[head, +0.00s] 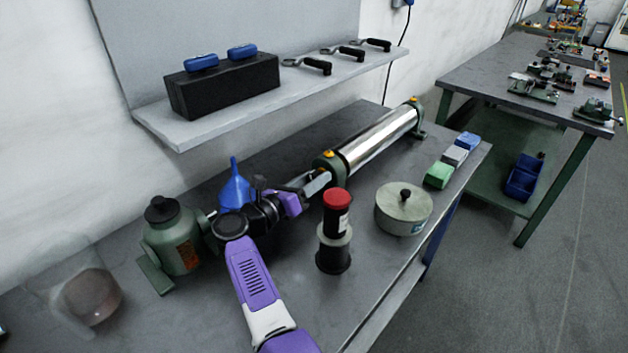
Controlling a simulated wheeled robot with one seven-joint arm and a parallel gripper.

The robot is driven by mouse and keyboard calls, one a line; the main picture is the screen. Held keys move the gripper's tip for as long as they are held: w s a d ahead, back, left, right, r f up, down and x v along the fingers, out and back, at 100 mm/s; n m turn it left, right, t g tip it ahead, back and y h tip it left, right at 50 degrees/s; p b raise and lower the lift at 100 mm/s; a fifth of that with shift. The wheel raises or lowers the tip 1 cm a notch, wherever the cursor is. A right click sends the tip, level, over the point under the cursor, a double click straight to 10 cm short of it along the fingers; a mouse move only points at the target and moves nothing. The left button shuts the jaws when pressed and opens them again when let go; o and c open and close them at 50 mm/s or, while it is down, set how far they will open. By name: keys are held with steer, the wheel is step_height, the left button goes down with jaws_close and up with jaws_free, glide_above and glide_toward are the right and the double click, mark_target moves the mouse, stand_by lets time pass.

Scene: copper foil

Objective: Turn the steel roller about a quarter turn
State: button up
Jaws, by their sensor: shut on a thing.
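The steel roller (380,139) is a long shiny cylinder lying along the bench, held between a near green bearing stand (328,166) and a far one (416,114), each with a yellow cap. My gripper (311,184) is at the roller's near end, in line with it. It is shut on a light grey piece that sticks out from the near stand. The fingertips are small and partly hidden by my purple and black wrist, so the exact grip is hard to see.
A red-topped black spool (335,232) and a round lidded tin (403,208) stand right of my arm. Coloured blocks (453,157) line the right edge. A shelf (300,82) overhangs behind.

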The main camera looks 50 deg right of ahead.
steer(key=n+p, duration=0.1)
steer(key=n, duration=0.5)
steer(key=shift+w+n, duration=0.1)
steer(key=shift+n, duration=0.2)
steer(key=n+p, duration=0.2)
steer(key=n, duration=0.3)
steer(key=shift+f, duration=0.2)
steer(key=shift+n, duration=0.4)
steer(key=o, duration=1.3)
steer(key=shift+a, duration=0.1)
steer(key=shift+a+b, duration=0.55)
steer(key=shift+a, duration=3.3)
